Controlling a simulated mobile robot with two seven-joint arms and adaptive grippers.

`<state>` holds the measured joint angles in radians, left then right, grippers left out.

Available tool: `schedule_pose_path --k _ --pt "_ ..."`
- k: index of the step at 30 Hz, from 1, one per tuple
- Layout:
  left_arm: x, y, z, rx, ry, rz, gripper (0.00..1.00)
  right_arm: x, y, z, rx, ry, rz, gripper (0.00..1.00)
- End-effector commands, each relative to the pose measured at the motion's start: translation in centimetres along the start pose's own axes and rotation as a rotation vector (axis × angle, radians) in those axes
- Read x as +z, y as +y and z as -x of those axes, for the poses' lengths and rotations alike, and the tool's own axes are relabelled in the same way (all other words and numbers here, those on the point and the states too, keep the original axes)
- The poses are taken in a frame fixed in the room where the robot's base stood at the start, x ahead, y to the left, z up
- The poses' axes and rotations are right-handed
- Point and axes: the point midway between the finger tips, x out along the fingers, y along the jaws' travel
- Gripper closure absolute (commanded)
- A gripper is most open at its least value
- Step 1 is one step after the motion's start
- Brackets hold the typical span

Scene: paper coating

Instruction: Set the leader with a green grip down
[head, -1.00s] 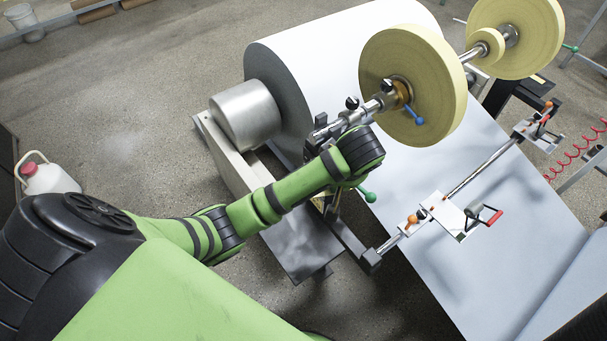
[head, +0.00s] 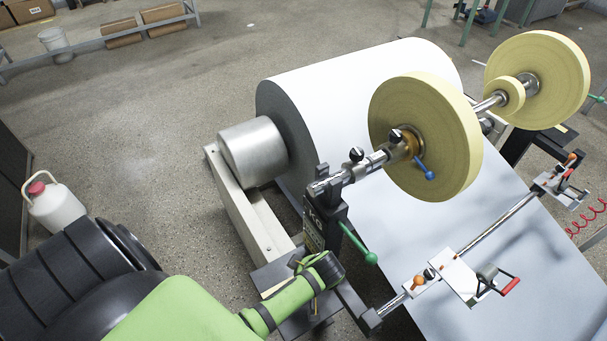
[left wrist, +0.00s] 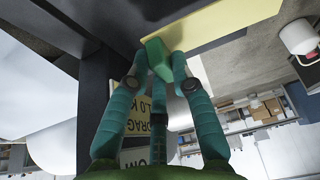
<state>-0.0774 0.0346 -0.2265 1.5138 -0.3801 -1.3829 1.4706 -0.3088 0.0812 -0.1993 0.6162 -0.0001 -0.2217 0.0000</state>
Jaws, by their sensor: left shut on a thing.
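The stand (head: 327,225) has a dark upright with a label, at the near end of the roll shaft. A lever with a green knob (head: 371,258) slopes down to the right from it, with nothing touching the knob. In the left wrist view my left gripper (left wrist: 160,72) is shut on a green grip (left wrist: 157,52), close beside a dark upright. In the head view my left arm reaches low in front of the stand and its fingers are hidden. I cannot tell how the held grip joins the stand. My right gripper is not in view.
A cross bar (head: 500,222) with clamps spans the white sheet (head: 415,225). A white jug (head: 55,207) stands on the floor at left, where the floor is mostly free.

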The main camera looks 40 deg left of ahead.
Motion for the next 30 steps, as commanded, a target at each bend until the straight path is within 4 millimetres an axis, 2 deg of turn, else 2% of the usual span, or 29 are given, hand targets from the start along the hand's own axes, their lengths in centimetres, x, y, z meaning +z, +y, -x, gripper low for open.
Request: schedule_pose_path --k 8,15,22,23,24,30 --pt "1.5 0.0 -3.5 -0.001 -0.001 -0.002 0.99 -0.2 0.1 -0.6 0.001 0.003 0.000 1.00" --pt "1.6 0.0 -3.7 0.001 -0.001 0.000 0.99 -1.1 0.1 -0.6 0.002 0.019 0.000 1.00" --pt "1.8 0.0 -4.2 0.000 -0.001 0.000 0.99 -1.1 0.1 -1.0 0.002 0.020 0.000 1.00" --pt "1.7 0.0 -4.1 0.000 -0.001 0.000 0.65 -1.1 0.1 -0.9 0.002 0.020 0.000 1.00" --pt "1.7 0.0 -4.1 0.000 -0.001 0.000 0.53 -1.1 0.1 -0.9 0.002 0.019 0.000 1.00" --pt "1.7 0.0 -4.1 0.000 -0.001 0.000 0.53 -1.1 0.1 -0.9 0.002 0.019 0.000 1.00"
